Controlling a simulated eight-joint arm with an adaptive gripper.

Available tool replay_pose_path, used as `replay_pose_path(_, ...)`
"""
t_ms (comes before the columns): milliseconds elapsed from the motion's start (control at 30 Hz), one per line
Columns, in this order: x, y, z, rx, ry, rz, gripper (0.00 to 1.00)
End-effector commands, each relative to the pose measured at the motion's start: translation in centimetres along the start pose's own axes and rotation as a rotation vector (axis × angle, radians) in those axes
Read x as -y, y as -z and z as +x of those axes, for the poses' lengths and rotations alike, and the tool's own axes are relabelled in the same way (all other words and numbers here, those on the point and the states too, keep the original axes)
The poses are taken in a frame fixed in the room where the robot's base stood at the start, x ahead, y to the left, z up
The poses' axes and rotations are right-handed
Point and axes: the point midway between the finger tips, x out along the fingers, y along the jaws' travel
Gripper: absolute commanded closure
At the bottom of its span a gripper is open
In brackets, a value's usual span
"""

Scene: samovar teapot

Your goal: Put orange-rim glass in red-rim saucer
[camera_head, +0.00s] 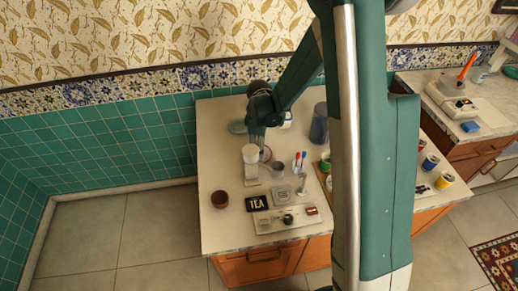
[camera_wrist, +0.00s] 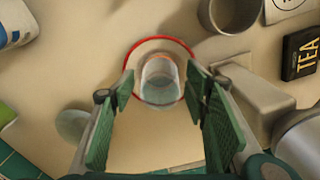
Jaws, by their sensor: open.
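The red-rim saucer (camera_wrist: 146,41) lies on the pale tabletop, ahead of my gripper in the wrist view. The clear orange-rim glass (camera_wrist: 159,82) appears upright within the saucer's ring, a little toward its near side. A faint orange edge shows at the glass's far end. My gripper (camera_wrist: 160,92) is open, with one green finger on each side of the glass and a visible gap on both sides. In the head view my gripper (camera_head: 262,142) is low over the back left of the table; the glass is not clearly visible there.
A pale block-shaped object (camera_wrist: 252,92) stands close right of my gripper. A grey cup (camera_wrist: 232,14) and the black TEA box (camera_wrist: 301,50) lie beyond it. A greenish round glass item (camera_wrist: 72,125) is at left.

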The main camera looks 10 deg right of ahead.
Motion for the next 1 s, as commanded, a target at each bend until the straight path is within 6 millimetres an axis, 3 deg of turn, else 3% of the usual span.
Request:
replay_pose_path(700, 0.0, 0.0, -9.1, 0.0, 0.0, 0.0, 0.54)
replay_pose_path(1000, 0.0, 0.0, -11.4, 0.0, 0.0, 0.0, 0.54)
